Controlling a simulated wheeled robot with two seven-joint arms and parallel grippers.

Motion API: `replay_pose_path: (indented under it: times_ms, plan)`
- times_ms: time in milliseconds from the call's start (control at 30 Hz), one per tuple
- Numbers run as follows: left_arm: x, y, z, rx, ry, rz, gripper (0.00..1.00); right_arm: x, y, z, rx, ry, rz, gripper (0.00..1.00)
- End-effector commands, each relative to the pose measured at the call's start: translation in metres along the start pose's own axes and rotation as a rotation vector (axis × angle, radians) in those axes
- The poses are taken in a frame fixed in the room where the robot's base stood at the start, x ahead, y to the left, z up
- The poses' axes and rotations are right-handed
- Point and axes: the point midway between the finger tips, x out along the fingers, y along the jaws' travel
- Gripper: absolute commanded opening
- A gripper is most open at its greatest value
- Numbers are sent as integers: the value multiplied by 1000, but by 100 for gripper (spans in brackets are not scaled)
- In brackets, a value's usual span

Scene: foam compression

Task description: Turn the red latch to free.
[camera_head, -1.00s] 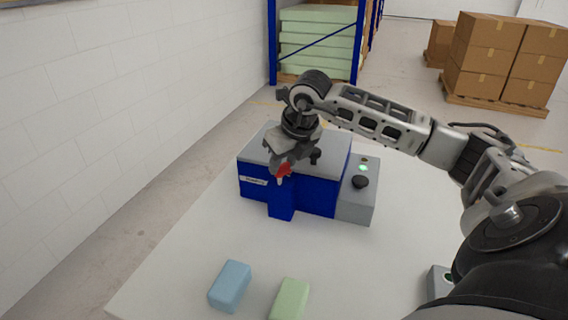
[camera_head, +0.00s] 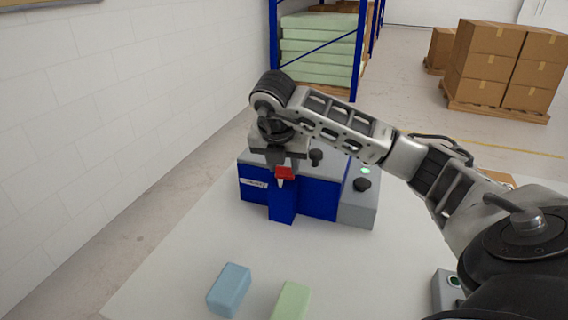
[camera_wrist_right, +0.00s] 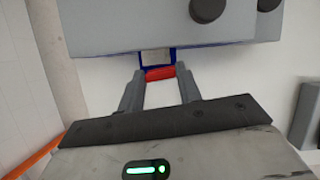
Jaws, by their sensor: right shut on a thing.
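The red latch (camera_head: 285,173) sits on the front of a blue and grey machine (camera_head: 317,198), above a blue front block. My right gripper (camera_head: 285,170) is at the latch and shut on it, reaching down from above. In the right wrist view the red latch (camera_wrist_right: 160,73) lies between the two fingertips of the right gripper (camera_wrist_right: 161,78). A small white piece shows just below the latch in the head view. The gripper hides part of the machine's grey top. My left gripper is not in view.
A grey control box (camera_head: 358,205) with a green light and a black knob stands at the machine's right side. A blue foam block (camera_head: 229,289) and a green foam block (camera_head: 290,301) lie on the white table (camera_head: 180,270) in front. A white wall is at left.

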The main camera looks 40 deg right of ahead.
Motion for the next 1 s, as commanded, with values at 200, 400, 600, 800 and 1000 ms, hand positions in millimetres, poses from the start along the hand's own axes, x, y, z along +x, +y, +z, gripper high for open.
replay_pose_path:
  times_ms: [200, 400, 600, 800, 1000]
  plan:
    - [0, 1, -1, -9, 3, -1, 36, -2, 1, 1, 87, -3, -30, 12]
    - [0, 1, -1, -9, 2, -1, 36, -2, 1, 1, 122, -3, -46, 12]
    - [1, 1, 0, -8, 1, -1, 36, -2, 1, 1, 130, -3, -49, 12]
    - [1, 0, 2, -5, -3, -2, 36, -2, 1, 1, 130, -3, -49, 12]
    - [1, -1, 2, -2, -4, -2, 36, -1, 1, 0, 128, -2, -49, 56]
